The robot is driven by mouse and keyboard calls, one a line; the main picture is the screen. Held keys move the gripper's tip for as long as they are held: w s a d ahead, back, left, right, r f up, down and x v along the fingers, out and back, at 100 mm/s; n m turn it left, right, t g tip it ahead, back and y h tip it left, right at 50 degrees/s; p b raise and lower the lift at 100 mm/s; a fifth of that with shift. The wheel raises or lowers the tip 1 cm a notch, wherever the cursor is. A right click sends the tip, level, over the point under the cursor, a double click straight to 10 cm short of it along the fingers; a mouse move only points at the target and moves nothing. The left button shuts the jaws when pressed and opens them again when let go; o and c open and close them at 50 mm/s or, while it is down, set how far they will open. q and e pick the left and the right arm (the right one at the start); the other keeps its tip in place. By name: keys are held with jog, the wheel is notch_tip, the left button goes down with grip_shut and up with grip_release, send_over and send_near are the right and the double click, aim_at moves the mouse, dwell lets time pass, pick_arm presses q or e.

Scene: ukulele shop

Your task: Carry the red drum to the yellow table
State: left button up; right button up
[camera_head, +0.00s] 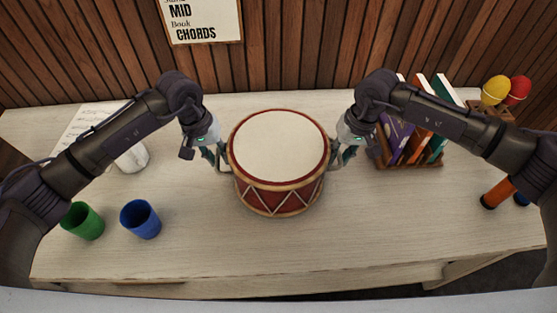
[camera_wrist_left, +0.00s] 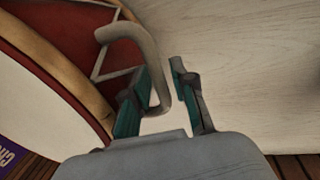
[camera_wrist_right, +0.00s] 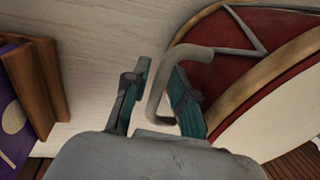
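The red drum (camera_head: 278,150) stands upright on a pale wooden table (camera_head: 190,255), with a white skin on top and a grey handle on each side. My left gripper (camera_head: 220,160) is at the drum's left side. In the left wrist view, its fingers (camera_wrist_left: 160,95) are open on either side of one handle (camera_wrist_left: 128,45), with a gap showing. My right gripper (camera_head: 340,156) is at the drum's right side. In the right wrist view, its open fingers (camera_wrist_right: 155,95) stand on either side of the other handle (camera_wrist_right: 190,53). No yellow table is in view.
A green cup (camera_head: 83,221) and a blue cup (camera_head: 140,219) stand at the left. A wooden rack (camera_head: 425,163) of books and the yellow and red maracas (camera_head: 495,91) are at the right. An orange cylinder (camera_head: 497,194) lies near the right edge. The table in front of the drum is clear.

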pick_arm(q)
jog(key=shift+c, duration=0.4)
pick_arm(e)
jog(key=shift+c, duration=0.4)
pick_arm(q)
grip_shut()
pick_arm(e)
grip_shut()
pick_arm(q)
jog(key=shift+w+r, duration=0.15)
jog(key=shift+r, duration=0.1)
pick_arm(e)
jog(key=shift+w+r, duration=0.1)
jog(key=shift+r, duration=0.1)
